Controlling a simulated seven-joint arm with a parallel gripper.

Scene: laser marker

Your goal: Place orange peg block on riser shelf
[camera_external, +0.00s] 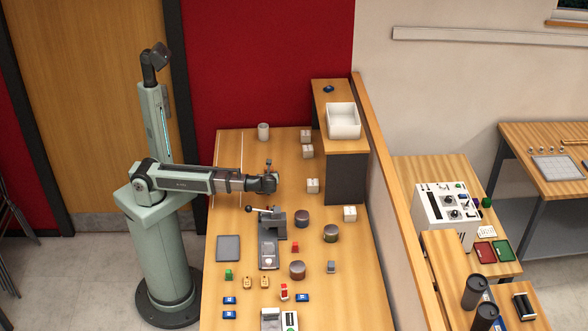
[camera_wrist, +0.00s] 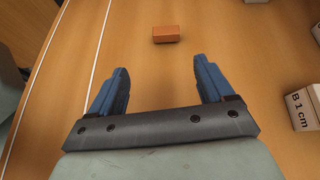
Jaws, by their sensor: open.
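The orange block (camera_wrist: 167,33) lies on the table in the wrist view, ahead of my fingers and apart from them. I cannot make it out in the external view, where my arm covers part of the table. My gripper (camera_wrist: 160,64) has its two blue fingers spread, with nothing between them. In the external view my gripper (camera_external: 266,183) is over the upper middle of the table. The riser shelf (camera_external: 347,162), with a wooden top and dark front, stands at the table's back right.
A white bin (camera_external: 343,121) and a small blue item (camera_external: 328,89) sit on the riser. Pale labelled blocks (camera_external: 313,186) stand right of my gripper. A lever device (camera_external: 272,222) and dark round cans (camera_external: 331,233) are nearby. A pale cup (camera_external: 263,131) stands at the back.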

